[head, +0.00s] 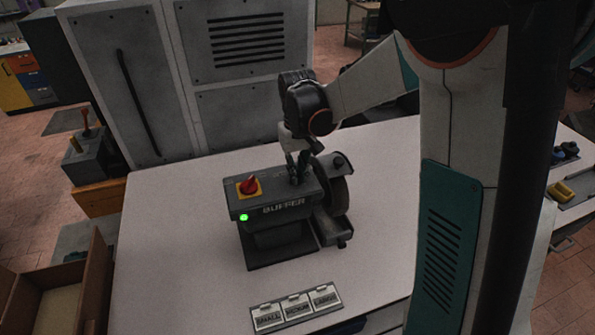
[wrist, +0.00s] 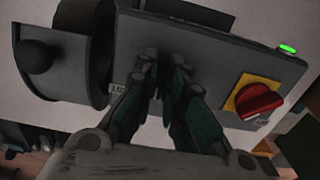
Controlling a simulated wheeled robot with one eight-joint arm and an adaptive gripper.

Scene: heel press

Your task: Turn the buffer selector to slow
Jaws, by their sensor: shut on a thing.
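The dark grey buffer (head: 278,236) stands on the white bench, with its wheel (head: 333,190) at the right and "BUFFER" on its front. My gripper (head: 297,176) points down at the top of the housing, between the red knob and the wheel. In the wrist view, my fingertips (wrist: 165,68) are close together against the housing (wrist: 210,60). They are shut on a small part there, apparently the selector, which they hide. A small pale label (wrist: 118,89) sits beside the fingers; I cannot read it or the selector's setting.
A red knob (head: 249,185) on a yellow plate and a lit green lamp (head: 243,217) are on the buffer's left. Lidded labelled compartments (head: 297,307) lie at the bench's front. A grey cabinet (head: 140,75) stands behind. The bench left of the buffer is clear.

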